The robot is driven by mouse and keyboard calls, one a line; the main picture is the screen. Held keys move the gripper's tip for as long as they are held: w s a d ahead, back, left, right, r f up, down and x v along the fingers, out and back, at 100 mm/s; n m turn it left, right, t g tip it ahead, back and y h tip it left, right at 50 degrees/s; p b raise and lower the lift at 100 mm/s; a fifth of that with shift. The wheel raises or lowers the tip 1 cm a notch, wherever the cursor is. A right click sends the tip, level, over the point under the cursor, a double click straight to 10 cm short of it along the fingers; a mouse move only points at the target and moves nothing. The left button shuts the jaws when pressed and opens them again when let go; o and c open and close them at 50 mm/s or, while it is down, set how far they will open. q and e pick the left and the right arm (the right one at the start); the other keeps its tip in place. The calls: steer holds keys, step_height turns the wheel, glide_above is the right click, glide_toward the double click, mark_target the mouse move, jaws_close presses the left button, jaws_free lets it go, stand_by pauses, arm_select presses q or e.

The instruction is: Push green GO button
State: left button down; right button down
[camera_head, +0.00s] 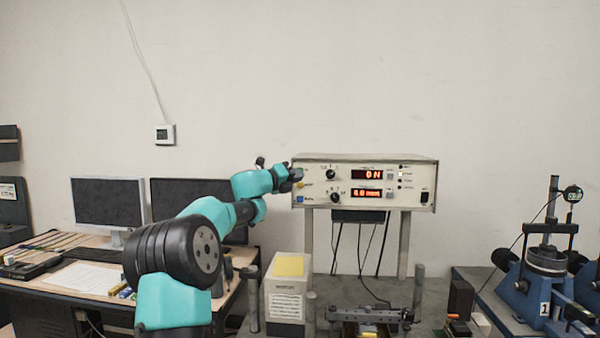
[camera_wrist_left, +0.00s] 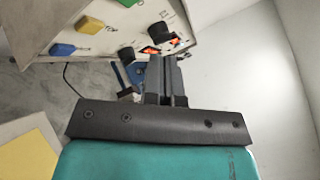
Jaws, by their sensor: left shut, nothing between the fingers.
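A white instrument box (camera_head: 365,168) stands on legs at the back, with two red displays and knobs. At its left front edge the head view shows a yellow button (camera_head: 300,184) and a blue button (camera_head: 300,199). In the left wrist view the yellow button (camera_wrist_left: 89,24) and blue button (camera_wrist_left: 62,49) sit in a row; a green button (camera_wrist_left: 129,2) is cut by the top edge. My left gripper (camera_head: 297,174) is shut and empty, in front of the panel's upper left, where it hides the panel. Contact cannot be told. My right gripper is not in view.
Black knobs (camera_head: 331,174) sit right of the buttons. Below the box are a white block with a yellow top (camera_head: 289,266) and metal posts. Monitors (camera_head: 109,203) stand on the left desk; a blue test device (camera_head: 530,285) is at right.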

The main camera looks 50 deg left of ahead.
mark_target(311, 170)
arm_select(q)
steer(key=shift+w+a, duration=1.1)
steer(key=shift+w, duration=0.25)
steer(key=shift+w, duration=0.1)
stand_by(1.0)
steer(key=shift+w+a, duration=0.25)
steer(key=shift+a, duration=0.05)
steer(key=shift+w+a, duration=0.2)
steer(key=shift+w, duration=0.05)
stand_by(0.9)
stand_by(0.4)
steer(key=shift+s+d, duration=0.5)
steer(key=shift+s, duration=0.1)
steer(key=shift+s, duration=0.1)
steer(key=shift+s+d, duration=1.6)
steer(key=shift+s, duration=0.2)
